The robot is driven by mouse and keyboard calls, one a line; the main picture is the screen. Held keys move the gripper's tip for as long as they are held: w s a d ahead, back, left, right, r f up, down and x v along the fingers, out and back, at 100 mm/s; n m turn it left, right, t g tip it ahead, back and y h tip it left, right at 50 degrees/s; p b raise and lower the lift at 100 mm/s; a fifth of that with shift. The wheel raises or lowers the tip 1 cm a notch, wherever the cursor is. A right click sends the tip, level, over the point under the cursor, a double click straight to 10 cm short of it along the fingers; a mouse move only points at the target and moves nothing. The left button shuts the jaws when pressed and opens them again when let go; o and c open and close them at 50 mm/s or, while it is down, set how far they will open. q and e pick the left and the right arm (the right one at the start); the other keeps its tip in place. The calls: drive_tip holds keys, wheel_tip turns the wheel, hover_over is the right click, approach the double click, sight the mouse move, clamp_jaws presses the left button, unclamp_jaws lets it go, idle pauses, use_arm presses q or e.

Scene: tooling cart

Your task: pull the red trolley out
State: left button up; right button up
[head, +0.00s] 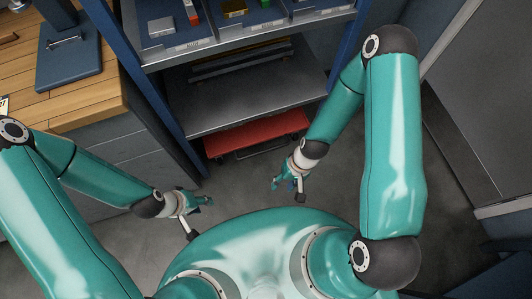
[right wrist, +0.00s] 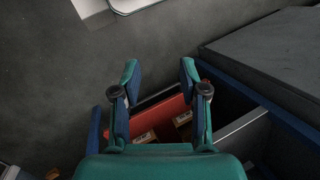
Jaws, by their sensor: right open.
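The red trolley (head: 262,130) sits low under the bottom shelf of the blue rack, its front end showing, with a dark handle bar (head: 262,152) along the front. In the right wrist view the red trolley (right wrist: 165,112) shows between and beyond my fingers, with small tan boxes in it. My right gripper (head: 282,183) is open and empty, in front of the trolley's right side; its fingers also show apart in the right wrist view (right wrist: 160,72). My left gripper (head: 207,200) is left of the trolley and apart from it; its finger opening is too small to tell.
The blue rack's bottom shelf (head: 240,100) is above the trolley, and bins stand on a higher shelf. A wood-topped workbench (head: 75,105) stands at left. A grey cabinet (head: 480,100) stands at right. Grey floor (head: 240,185) in front of the trolley is clear.

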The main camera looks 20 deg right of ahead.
wheel_tip(320, 180, down, 14)
drive_tip(key=d+r+m+g+y+b, duration=0.1)
drive_tip(key=m+y+b, duration=0.1)
drive_tip(key=b, duration=0.4)
drive_tip(key=m+t+y+b, duration=0.55)
drive_tip(key=t+b, duration=0.75)
drive_tip(key=b, duration=0.5)
approach(264, 151)
drive_tip(key=shift+n+y, duration=0.25)
drive_tip(key=shift+y, duration=0.1)
drive_tip(key=b+x, duration=0.1)
drive_tip(key=x, duration=0.2)
drive_tip(key=f+b+x, duration=0.1)
drive_tip(key=x, duration=0.3)
drive_tip(key=b+x, duration=0.1)
drive_tip(key=x, duration=0.2)
drive_tip(key=shift+w+d+f, duration=0.2)
drive_tip(key=shift+w+f, duration=0.05)
drive_tip(key=shift+w, duration=0.05)
use_arm(q)
wheel_tip(264, 151, down, 30)
drive_tip(key=shift+r, duration=0.25)
use_arm(e)
clamp_jaws()
